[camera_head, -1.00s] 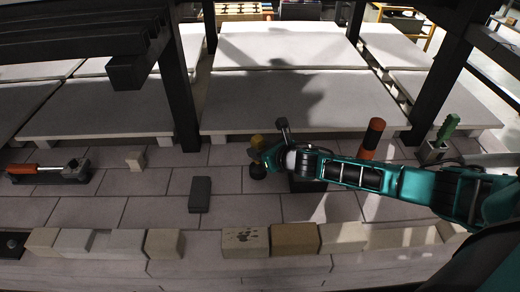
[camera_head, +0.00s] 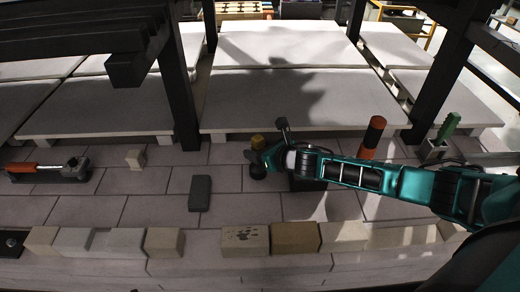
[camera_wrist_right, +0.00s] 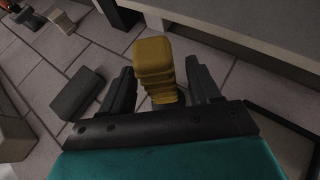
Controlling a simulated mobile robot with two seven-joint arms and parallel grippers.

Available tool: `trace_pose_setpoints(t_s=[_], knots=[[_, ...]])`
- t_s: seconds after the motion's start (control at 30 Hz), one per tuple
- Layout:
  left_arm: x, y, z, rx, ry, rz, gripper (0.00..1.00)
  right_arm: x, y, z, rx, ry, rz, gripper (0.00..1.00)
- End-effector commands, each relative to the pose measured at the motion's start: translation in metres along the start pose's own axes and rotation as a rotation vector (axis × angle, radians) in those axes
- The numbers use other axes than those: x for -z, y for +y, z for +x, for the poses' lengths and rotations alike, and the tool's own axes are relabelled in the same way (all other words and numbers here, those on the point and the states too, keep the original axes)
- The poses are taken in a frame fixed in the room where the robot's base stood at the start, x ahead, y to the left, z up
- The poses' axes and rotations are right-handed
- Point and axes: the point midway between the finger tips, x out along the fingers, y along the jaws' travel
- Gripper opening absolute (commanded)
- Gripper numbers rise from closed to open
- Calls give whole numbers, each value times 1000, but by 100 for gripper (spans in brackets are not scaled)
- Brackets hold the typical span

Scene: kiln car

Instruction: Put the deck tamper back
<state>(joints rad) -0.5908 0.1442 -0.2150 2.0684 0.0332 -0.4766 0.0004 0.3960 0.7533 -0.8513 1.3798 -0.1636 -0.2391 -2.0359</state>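A tool with a ribbed yellow handle (camera_head: 257,141) stands upright on the tiled deck, with a dark round foot (camera_head: 258,171) below; I take it to be the deck tamper. My right gripper (camera_head: 264,154) is at this tool. In the right wrist view the yellow handle (camera_wrist_right: 157,70) rises between the two dark fingers of the right gripper (camera_wrist_right: 162,85). The fingers are apart, one on each side, with a narrow gap showing at the right; firm contact is not visible. My left gripper is not in view.
A dark grey block (camera_head: 200,193) and a small tan block (camera_head: 135,158) sit left of the tool. An orange handle (camera_head: 374,133) and a green-handled tool (camera_head: 446,130) stand at the right. A brick row (camera_head: 246,240) lines the front; dark posts (camera_head: 181,95) and pale slabs stand behind.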

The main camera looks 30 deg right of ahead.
Motion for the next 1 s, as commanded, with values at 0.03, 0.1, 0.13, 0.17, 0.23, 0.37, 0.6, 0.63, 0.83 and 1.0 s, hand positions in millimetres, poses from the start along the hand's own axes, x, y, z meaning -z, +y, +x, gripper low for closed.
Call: trace_pose_setpoints(t_s=[0.03,0.1,0.13,0.17,0.23,0.37,0.6,0.63,0.83,1.0], knots=[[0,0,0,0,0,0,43,0,0,0,0,1,0,66],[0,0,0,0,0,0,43,1,0,0,0,1,0,66],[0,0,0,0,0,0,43,1,0,0,0,1,0,66],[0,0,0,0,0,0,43,1,0,0,0,1,0,66],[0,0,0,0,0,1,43,2,0,0,1,4,0,66],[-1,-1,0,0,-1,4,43,2,0,0,1,4,0,66],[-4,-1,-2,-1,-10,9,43,1,0,-1,0,3,0,66],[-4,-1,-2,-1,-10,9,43,1,0,-2,0,3,0,66],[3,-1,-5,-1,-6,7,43,1,0,-10,0,3,-1,66],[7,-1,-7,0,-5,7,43,0,0,-17,0,3,2,66]])
